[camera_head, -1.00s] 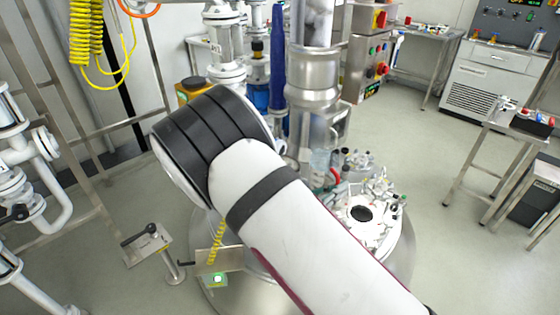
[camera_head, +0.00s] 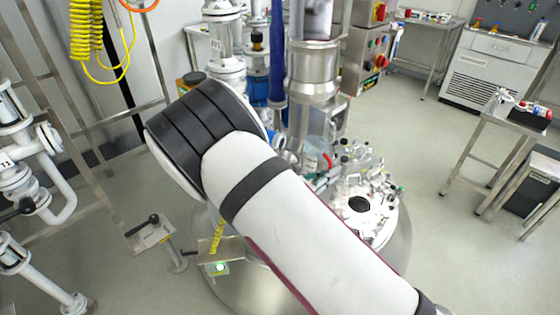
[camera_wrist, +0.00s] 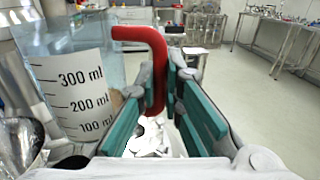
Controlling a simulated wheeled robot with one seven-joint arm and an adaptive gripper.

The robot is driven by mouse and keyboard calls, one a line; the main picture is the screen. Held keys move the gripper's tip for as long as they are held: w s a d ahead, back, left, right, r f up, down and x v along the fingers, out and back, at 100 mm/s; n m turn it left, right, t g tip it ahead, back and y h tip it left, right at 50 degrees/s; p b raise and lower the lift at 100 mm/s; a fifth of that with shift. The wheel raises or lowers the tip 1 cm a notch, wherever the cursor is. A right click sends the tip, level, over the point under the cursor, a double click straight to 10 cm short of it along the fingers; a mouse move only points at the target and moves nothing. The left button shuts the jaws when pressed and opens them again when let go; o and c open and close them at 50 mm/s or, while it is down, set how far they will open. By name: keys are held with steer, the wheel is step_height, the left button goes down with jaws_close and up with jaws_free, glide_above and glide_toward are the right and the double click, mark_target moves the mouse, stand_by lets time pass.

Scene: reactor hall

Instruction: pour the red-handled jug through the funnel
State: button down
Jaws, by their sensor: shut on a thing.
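The jug is clear, with 100, 200 and 300 ml marks; its body (camera_wrist: 75,85) fills the left of the wrist view and looks roughly upright. Its red handle (camera_wrist: 155,50) stands between the teal fingers of my gripper (camera_wrist: 165,95), which is shut on it. In the head view the red handle (camera_head: 328,161) shows just beyond my arm, near the steel column, and my gripper is hidden behind the arm. A round dark opening (camera_head: 359,204) lies in the vessel's top to the right of the jug. I cannot make out a funnel for certain.
The vessel lid (camera_head: 380,225) carries several small fittings around the opening. A steel column (camera_head: 313,75) rises close behind the jug. A control box (camera_head: 368,65) stands behind. A steel side table (camera_head: 500,125) is at the right, with clear floor between.

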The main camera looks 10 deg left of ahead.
mark_target(304, 147)
steer(key=shift+w+a+r+n+b, duration=0.2)
steer(key=shift+w+a+n+b, duration=0.2)
steer(key=shift+n, duration=0.5)
steer(key=shift+a+r+n+t+h, duration=0.3)
steer(key=shift+a+r+n, duration=0.15)
steer(key=shift+r+n, duration=0.2)
steer(key=a+r+n, duration=0.1)
steer(key=w+r+n+t, duration=0.1)
steer(key=shift+w+a+r+n+b, duration=0.15)
steer(key=shift+a+n+b, duration=0.2)
steer(key=shift+a, duration=0.05)
steer(key=shift+w+a+n+b, duration=0.45)
steer(key=shift+a+n, duration=0.1)
steer(key=shift+n, duration=0.25)
steer(key=n, duration=0.1)
steer(key=a+n+t, duration=0.1)
steer(key=n, duration=0.1)
steer(key=n+t, duration=0.1)
steer(key=shift+w+a+r+b, duration=0.15)
steer(key=shift+w+a+b, duration=0.15)
steer(key=shift+w+b, duration=0.05)
steer(key=shift+w+a+n+t+y+b, duration=0.2)
steer(key=shift+a+n+t+y, duration=0.15)
steer(key=shift+n, duration=0.7)
steer(key=shift+w+a+n+t+y+b, duration=0.15)
steer(key=shift+w+a+n+t+y, duration=0.15)
steer(key=shift+n, duration=0.75)
steer(key=shift+a+n, duration=0.25)
steer(key=shift+n, duration=0.15)
